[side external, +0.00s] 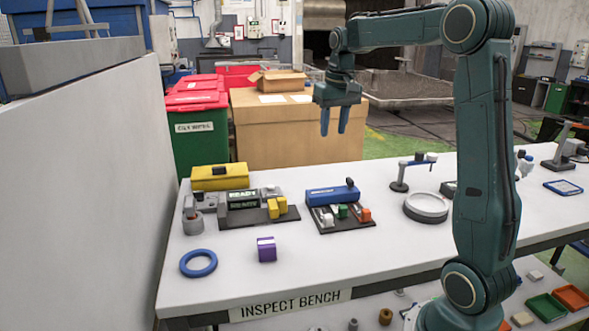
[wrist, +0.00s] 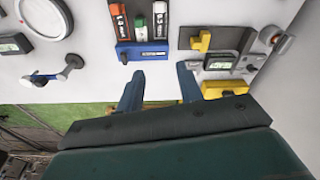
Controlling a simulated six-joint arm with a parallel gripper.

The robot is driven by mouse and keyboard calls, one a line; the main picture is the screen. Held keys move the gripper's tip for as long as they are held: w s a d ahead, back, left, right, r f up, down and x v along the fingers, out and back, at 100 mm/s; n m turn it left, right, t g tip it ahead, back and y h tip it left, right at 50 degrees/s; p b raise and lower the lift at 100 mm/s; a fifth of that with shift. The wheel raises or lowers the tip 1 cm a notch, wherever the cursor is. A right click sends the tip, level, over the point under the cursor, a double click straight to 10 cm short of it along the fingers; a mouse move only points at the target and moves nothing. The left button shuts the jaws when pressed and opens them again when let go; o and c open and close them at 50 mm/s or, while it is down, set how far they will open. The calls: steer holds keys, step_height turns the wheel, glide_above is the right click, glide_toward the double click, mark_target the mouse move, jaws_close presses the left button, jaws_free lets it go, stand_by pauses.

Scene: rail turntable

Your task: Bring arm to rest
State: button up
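My gripper (side external: 334,120) hangs in the air above the back edge of the bench, its two blue fingers pointing down. The fingers are apart with nothing between them. It also shows in the wrist view (wrist: 158,85), with both fingers spread and empty. My arm reaches over the white inspect bench (side external: 330,260) from the right. No object touches the fingers.
On the bench stand a READY display fixture (side external: 240,199), a yellow block (side external: 219,177), a blue-topped switch unit (side external: 332,195), a purple cube (side external: 266,249), a blue ring (side external: 198,263) and a round white dish (side external: 427,207). A cardboard box (side external: 270,130) stands behind. The front middle is clear.

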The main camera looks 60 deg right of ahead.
steer(key=s+a+n+t, duration=0.2)
steer(key=s+a, duration=0.4)
steer(key=a, duration=0.4)
steer(key=s+a+n+t, duration=0.1)
steer(key=s+a+n, duration=0.2)
steer(key=s+a, duration=0.5)
steer(key=s+a+f+n+t, duration=0.1)
steer(key=s+a+f, duration=0.3)
steer(key=s+a, duration=0.1)
steer(key=shift+a+n+y, duration=0.3)
steer(key=shift+a+y, duration=0.1)
steer(key=shift+a, duration=0.2)
